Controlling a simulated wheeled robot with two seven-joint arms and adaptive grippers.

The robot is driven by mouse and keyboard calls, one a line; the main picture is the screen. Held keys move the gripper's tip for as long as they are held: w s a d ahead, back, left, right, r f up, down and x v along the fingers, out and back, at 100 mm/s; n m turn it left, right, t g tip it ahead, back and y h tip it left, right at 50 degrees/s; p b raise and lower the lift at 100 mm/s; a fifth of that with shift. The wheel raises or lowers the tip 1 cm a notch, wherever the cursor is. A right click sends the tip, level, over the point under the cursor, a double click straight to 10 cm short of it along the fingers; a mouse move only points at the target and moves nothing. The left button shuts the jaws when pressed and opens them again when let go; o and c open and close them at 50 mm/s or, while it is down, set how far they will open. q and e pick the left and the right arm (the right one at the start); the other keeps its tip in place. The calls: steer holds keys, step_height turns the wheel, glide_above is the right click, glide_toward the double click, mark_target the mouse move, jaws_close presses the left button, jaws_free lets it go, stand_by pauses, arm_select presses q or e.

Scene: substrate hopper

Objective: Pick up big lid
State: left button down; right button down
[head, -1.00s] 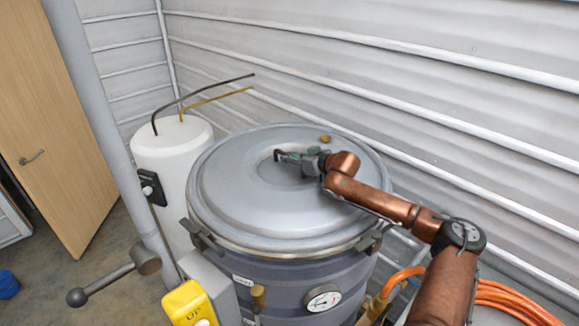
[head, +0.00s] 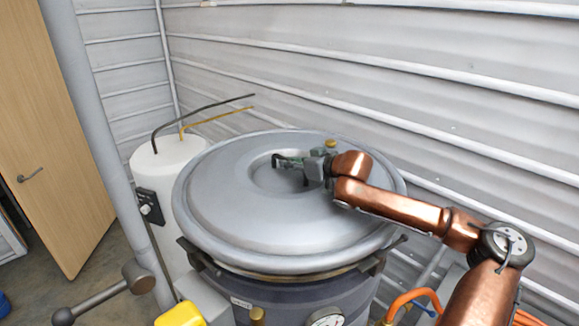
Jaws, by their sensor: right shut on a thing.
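The big lid (head: 235,215) is a round grey metal disc with a recessed middle. It sits just above the top of the large grey drum (head: 290,297), with a dark gap and the drum's rim showing under its front edge. My right gripper (head: 290,161) is at the recess in the lid's middle, its arm coming in from the right. It is shut on the lid there; the gripped part is mostly hidden by the gripper. My left gripper is not in view.
A white tank (head: 165,165) with a black and a yellow tube stands behind left. A grey pipe (head: 100,130) and a lever (head: 110,290) are at the left. A yellow box (head: 180,315) and a gauge (head: 325,317) are at the front. The ribbed wall (head: 420,80) is close behind.

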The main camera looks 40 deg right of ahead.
mark_target(288, 187)
steer(key=s+a+r, duration=0.1)
steer(key=s+a, duration=0.1)
steer(key=s+a+r, duration=0.1)
steer(key=s+r, duration=0.1)
steer(key=shift+s+a+r, duration=0.1)
steer(key=shift+s+a, duration=0.1)
steer(key=shift+a, duration=0.2)
steer(key=shift+s+a, duration=0.35)
steer(key=shift+s, duration=0.05)
steer(key=shift+f+b, duration=0.2)
steer(key=shift+b, duration=0.3)
step_height(288, 187, down, 4)
steer(key=b, duration=0.4)
steer(key=shift+w+f, duration=0.15)
steer(key=shift+f, duration=0.05)
steer(key=r+p, duration=0.1)
steer(key=r, duration=0.1)
steer(key=r+p, duration=0.1)
steer(key=p, duration=0.1)
steer(key=r+p, duration=0.2)
steer(key=shift+s+a+r, duration=0.1)
steer(key=shift+s+r, duration=0.15)
steer(key=shift+r, duration=0.05)
steer(key=shift+f, duration=0.15)
steer(key=shift+w, duration=0.1)
